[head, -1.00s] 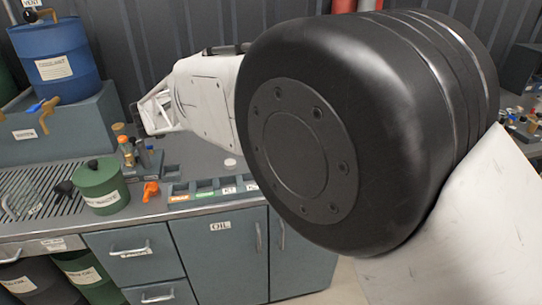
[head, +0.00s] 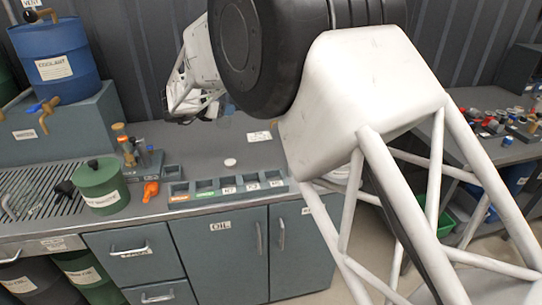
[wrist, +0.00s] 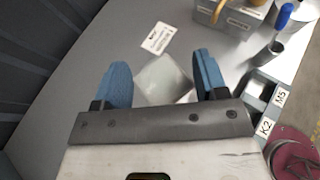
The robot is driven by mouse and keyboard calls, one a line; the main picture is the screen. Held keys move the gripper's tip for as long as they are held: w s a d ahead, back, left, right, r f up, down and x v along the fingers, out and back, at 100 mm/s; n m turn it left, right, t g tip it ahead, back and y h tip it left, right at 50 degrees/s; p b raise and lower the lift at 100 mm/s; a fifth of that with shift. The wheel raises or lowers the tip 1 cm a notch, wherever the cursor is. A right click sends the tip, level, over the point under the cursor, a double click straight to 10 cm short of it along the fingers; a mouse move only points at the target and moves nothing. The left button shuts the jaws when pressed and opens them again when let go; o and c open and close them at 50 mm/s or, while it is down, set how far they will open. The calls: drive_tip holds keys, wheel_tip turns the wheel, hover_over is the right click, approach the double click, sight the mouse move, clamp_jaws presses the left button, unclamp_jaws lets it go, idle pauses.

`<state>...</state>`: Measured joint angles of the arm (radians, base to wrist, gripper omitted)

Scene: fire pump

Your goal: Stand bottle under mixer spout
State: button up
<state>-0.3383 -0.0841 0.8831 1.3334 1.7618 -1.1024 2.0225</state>
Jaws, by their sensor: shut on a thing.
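My gripper (wrist: 164,82), with two blue fingers, is shut on a pale, see-through, square-looking thing, likely the bottle (wrist: 165,82), in the wrist view. Its lower part is hidden by my gripper. In the head view my gripper (head: 186,104) hangs over the back of the bench, and the bottle is hard to make out there. A grey box with a brass spout (head: 44,112) and blue handle stands at the far left, probably the mixer; its label is too small to read surely. My gripper is well to the right of this spout.
A blue coolant drum (head: 60,62) stands on the grey box. A green lidded can (head: 101,186) stands by the slotted drain (head: 40,188). Small bottles (head: 135,152), an orange piece (head: 150,191), a white disc (head: 230,162) and a labelled slot rack (head: 205,197) occupy the bench.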

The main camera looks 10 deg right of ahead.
drive_tip(key=d+f+m+g+h, duration=0.1)
drive_tip(key=d+m+g+h, duration=0.1)
drive_tip(key=d+m+g, duration=0.3)
drive_tip(key=shift+d+f+m+g+h, duration=0.15)
drive_tip(key=shift+d+m+g+h, duration=0.15)
drive_tip(key=shift+d, duration=1.95)
drive_tip(key=shift+s, duration=0.1)
wheel_tip(320, 180, down, 13)
drive_tip(key=shift+s+x, duration=0.2)
drive_tip(key=shift+x, duration=0.95)
drive_tip(key=shift+w+d, duration=0.15)
drive_tip(key=shift+d, duration=0.35)
drive_tip(key=shift+w+d, duration=0.2)
drive_tip(key=shift+d, duration=0.25)
